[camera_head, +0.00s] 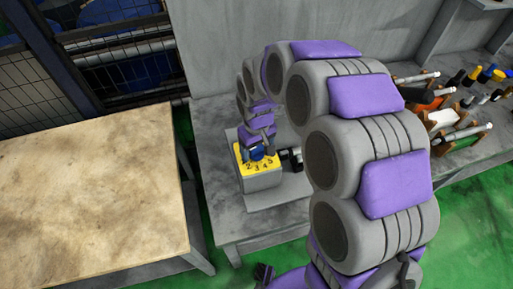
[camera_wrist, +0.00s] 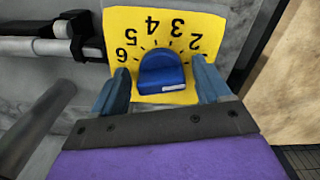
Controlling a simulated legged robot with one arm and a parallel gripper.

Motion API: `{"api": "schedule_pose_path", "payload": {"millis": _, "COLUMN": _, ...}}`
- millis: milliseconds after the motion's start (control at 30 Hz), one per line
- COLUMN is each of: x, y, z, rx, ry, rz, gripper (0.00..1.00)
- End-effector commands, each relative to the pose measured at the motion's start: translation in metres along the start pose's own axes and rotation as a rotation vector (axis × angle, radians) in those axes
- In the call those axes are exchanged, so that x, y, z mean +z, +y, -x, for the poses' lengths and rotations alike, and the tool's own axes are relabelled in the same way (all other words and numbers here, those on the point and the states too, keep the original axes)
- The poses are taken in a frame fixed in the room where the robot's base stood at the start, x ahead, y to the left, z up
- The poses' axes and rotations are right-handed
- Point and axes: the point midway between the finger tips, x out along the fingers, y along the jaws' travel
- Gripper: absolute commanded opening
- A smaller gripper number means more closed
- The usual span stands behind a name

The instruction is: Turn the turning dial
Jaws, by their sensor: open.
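The turning dial (camera_wrist: 161,72) is a blue knob on a yellow plate (camera_wrist: 205,22) with black numbers and tick marks. In the wrist view the numbers appear upside down, and a white strip lies on the knob's near edge. In the head view the dial (camera_head: 256,153) sits on top of a grey box (camera_head: 262,180), partly hidden by my gripper. My gripper (camera_wrist: 161,80) is open, with one blue-grey finger on each side of the knob. Gaps show between the fingers and the knob. Whether the fingertips touch the plate is unclear.
The box stands on a grey bench (camera_head: 225,215). A dark cylindrical part (camera_head: 290,158) is beside the box; a grey cylinder (camera_wrist: 35,120) is at left in the wrist view. A wooden-topped table (camera_head: 90,200) is at left, and tool racks (camera_head: 445,118) are at right.

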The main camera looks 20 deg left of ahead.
Motion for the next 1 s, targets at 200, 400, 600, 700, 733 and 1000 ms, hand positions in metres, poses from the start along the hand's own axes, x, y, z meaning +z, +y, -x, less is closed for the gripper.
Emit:
{"api": "schedule_pose_path", "payload": {"millis": 200, "x": -0.0007, "y": -0.0006, "z": -0.0001, "rx": 0.001, "ry": 0.0, "rz": 0.0, "gripper": 0.75}}
{"api": "schedule_pose_path", "payload": {"millis": 400, "x": -0.0005, "y": -0.0005, "z": -0.0002, "rx": 0.001, "ry": -0.001, "rz": 0.0, "gripper": 0.56}}
{"api": "schedule_pose_path", "payload": {"millis": 600, "x": -0.0005, "y": -0.0004, "z": -0.0001, "rx": 0.0, "ry": -0.001, "rz": 0.0, "gripper": 0.36}}
{"api": "schedule_pose_path", "payload": {"millis": 700, "x": -0.0004, "y": -0.0005, "z": -0.0001, "rx": 0.0, "ry": -0.001, "rz": 0.0, "gripper": 0.27}}
{"api": "schedule_pose_path", "payload": {"millis": 733, "x": -0.0003, "y": -0.0005, "z": -0.0002, "rx": 0.0, "ry": -0.001, "rz": 0.0, "gripper": 0.24}}
{"api": "schedule_pose_path", "payload": {"millis": 1000, "x": -0.0001, "y": -0.0004, "z": 0.0011, "rx": 0.0, "ry": -0.002, "rz": 0.023, "gripper": 0.23}}
